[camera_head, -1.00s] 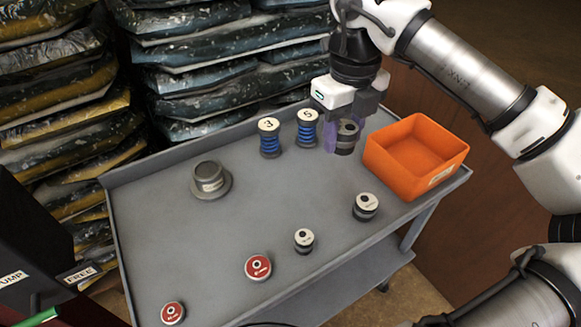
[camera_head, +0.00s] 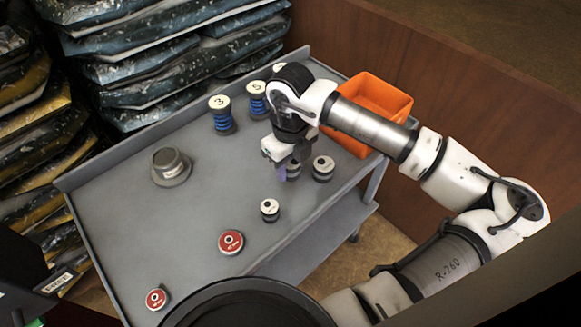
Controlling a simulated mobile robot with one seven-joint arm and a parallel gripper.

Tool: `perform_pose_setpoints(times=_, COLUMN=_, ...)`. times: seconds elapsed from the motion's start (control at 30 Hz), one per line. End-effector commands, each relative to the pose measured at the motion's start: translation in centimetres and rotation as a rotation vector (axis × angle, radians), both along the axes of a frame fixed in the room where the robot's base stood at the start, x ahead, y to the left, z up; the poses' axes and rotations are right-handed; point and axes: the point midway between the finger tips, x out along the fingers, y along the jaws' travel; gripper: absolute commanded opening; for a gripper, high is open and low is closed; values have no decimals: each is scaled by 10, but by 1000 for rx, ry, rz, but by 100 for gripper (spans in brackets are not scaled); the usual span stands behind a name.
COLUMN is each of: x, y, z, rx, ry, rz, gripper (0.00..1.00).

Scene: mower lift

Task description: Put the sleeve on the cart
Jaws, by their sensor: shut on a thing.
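My gripper (camera_head: 286,170) points down over the right part of the grey cart (camera_head: 205,222), shut on a small dark cylinder (camera_head: 294,168), which I take for the sleeve. The fingers and wrist hide much of it. It is low over the cart top; I cannot tell whether it touches. Close to its right stands a dark piece with a white top (camera_head: 323,168). A smaller white-topped piece (camera_head: 270,210) stands nearer the front.
An orange bin (camera_head: 375,98) stands at the back right, partly behind my arm. Blue spools (camera_head: 222,114) line the back edge, one mostly hidden. A flanged grey part (camera_head: 170,166) stands at left; two red-topped discs (camera_head: 231,242) lie in front. The cart's middle is clear.

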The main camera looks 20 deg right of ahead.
Motion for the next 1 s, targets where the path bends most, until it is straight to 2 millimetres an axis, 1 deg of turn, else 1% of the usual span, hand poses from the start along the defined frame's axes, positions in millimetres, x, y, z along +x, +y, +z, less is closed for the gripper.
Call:
perform_pose_setpoints(times=0.1, x=0, y=0, z=-15, rx=2, ry=1, rz=-1, gripper=2)
perform_pose_setpoints(times=0.2, x=0, y=0, z=-23, rx=0, ry=-1, rz=0, gripper=2)
perform_pose_setpoints(times=0.7, x=0, y=-1, z=-30, rx=-2, ry=-2, rz=0, gripper=2)
perform_pose_setpoints(times=0.73, x=0, y=-1, z=-28, rx=-1, ry=0, rz=0, gripper=42)
perform_pose_setpoints(times=0.87, x=0, y=0, z=-28, rx=-1, ry=0, rz=0, gripper=59)
perform_pose_setpoints(times=1.0, x=0, y=0, z=-28, rx=-1, ry=0, rz=0, gripper=60)
